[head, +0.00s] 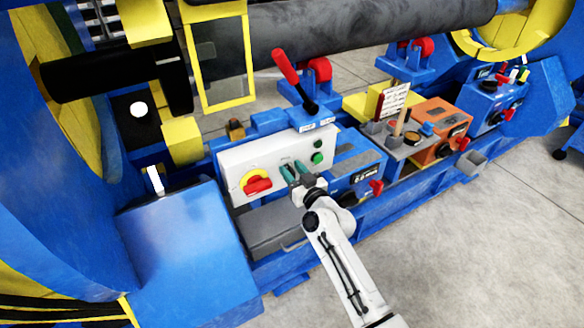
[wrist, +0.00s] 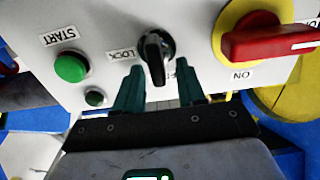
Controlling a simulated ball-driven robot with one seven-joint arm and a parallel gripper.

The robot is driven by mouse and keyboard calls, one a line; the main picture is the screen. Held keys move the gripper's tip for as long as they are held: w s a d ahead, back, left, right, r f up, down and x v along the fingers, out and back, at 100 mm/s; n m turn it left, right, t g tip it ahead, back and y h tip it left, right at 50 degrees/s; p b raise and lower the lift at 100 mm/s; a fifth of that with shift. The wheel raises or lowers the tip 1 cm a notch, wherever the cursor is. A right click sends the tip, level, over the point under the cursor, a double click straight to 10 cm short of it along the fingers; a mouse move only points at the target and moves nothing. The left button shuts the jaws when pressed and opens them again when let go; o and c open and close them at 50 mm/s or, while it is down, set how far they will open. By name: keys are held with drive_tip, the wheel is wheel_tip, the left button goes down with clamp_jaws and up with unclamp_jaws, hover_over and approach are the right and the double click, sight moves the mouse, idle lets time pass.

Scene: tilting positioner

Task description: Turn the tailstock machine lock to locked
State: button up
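The machine lock is a small black rotary knob (wrist: 155,55) on a white control panel, beside a LOCK label (wrist: 120,55). In the wrist view its grip bar stands nearly upright. A second label below it is partly hidden by a finger. My gripper (wrist: 160,70) has two teal fingers spread apart, one on each side of the knob's lower end, with gaps visible. Whether the fingers reach to the knob's depth is unclear. In the head view my gripper (head: 293,171) is at the panel (head: 234,158) and hides most of the knob.
A red switch handle on a yellow disc (wrist: 270,38) is right of the knob in the wrist view. A red lever (head: 287,68) rises behind the panel. Open floor (head: 480,240) lies at right.

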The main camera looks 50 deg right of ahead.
drive_tip(key=shift+w, duration=0.35)
drive_tip(key=shift+c, duration=0.3)
clamp_jaws()
